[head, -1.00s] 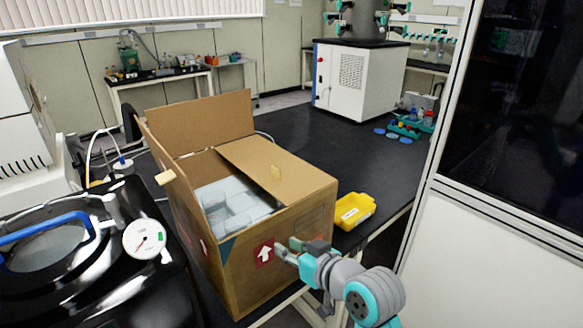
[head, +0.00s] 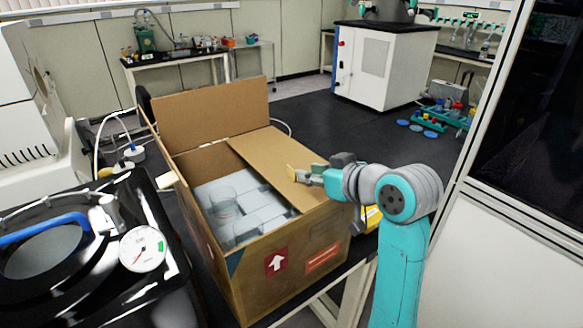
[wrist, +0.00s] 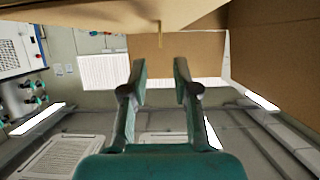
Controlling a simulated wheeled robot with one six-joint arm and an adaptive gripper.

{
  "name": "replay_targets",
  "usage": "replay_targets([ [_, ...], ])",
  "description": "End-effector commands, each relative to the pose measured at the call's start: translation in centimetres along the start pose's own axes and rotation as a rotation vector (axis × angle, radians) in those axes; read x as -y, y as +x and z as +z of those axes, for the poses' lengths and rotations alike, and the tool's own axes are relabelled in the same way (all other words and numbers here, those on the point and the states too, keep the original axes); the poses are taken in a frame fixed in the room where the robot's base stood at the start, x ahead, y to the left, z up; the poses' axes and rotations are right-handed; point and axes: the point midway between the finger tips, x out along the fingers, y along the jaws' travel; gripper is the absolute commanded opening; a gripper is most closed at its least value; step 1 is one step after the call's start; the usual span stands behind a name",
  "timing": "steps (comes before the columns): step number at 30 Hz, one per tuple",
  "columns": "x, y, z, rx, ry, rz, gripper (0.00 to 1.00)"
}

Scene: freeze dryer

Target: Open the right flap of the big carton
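The big carton (head: 245,290) stands on the black bench, its top partly open. Its right flap (head: 262,150) slants inward over the right part of the opening and has a small tan tab (head: 291,172) on its inner edge. My gripper (head: 306,172) is just right of the tab, above the flap, pointing left. In the wrist view my gripper (wrist: 160,68) has its two fingers apart with nothing between them. The thin tab (wrist: 160,32) appears ahead of the gap, under the cardboard across the top. Contact with the tab cannot be told.
The carton's back flap (head: 210,112) stands up. Clear containers (head: 225,205) fill the inside. A yellow bin (head: 372,218) is partly hidden behind my arm. A black vessel with a gauge (head: 142,249) stands at left. The bench behind the carton is mostly clear.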

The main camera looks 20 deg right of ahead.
Motion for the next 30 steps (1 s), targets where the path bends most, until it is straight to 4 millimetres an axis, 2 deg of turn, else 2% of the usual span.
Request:
replay_targets([
  [6,0.1,4.1,0.1,0.002,0.001,-0.003,0.30],
  [12,0.1,6.9,0.0,0.001,0.001,-0.002,0.30],
  [18,0.0,8.2,0.1,0.000,0.001,0.000,0.30],
  [27,0.0,8.3,0.0,0.000,0.001,0.000,0.30],
  [30,0.0,8.3,0.0,0.000,0.001,0.000,0.05],
])
